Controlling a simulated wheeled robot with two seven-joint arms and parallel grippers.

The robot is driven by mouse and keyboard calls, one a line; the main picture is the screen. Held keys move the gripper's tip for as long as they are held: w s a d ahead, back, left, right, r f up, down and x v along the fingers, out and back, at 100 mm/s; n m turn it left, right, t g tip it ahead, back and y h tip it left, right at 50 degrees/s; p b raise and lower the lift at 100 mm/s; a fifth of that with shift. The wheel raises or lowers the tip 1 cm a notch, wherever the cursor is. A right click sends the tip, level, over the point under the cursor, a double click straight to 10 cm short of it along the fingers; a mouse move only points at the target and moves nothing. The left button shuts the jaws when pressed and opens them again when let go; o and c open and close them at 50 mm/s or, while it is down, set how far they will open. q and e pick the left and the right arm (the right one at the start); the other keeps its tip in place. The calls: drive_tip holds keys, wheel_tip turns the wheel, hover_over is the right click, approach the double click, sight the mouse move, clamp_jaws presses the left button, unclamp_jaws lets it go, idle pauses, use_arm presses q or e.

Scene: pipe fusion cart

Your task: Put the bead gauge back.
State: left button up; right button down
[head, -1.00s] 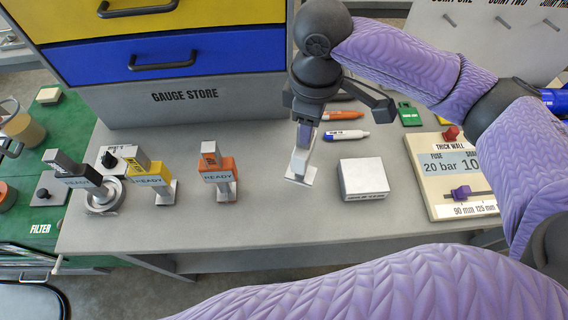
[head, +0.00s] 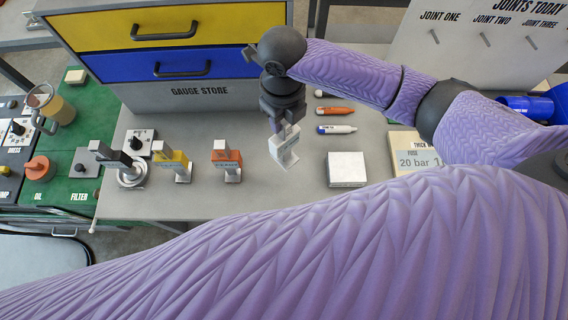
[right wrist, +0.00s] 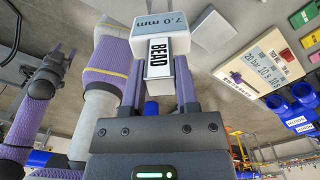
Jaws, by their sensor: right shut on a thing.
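The bead gauge (head: 284,150) is a white block piece held over the grey bench, between the orange-topped gauge and a white box. In the right wrist view the bead gauge (right wrist: 160,52) shows a "BEAD" label and a wider white end marked "7.0 mm". My right gripper (head: 280,127) is shut on it, and the gauge is tilted. In the right wrist view its fingers (right wrist: 159,88) clasp the gauge from both sides. Whether the gauge touches the bench is hard to tell. The gauge store (head: 200,95) stands behind, its yellow and blue drawers looking shut.
Black (head: 113,157), yellow (head: 172,160) and orange (head: 227,156) gauges stand left on the bench. A white box (head: 346,170), markers (head: 336,129) and a control panel (head: 405,150) are to the right. My purple arm hides the bench front.

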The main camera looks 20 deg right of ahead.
sight(283, 144)
drive_tip(key=shift+n, duration=0.3)
wheel_tip(283, 144, down, 10)
drive_tip(key=shift+b, duration=0.8)
drive_tip(key=shift+f, duration=0.15)
drive_tip(key=shift+c, duration=1.8)
unclamp_jaws()
wheel_tip(283, 144, up, 12)
drive_tip(key=shift+r+p, duration=0.2)
drive_tip(key=shift+p, duration=0.8)
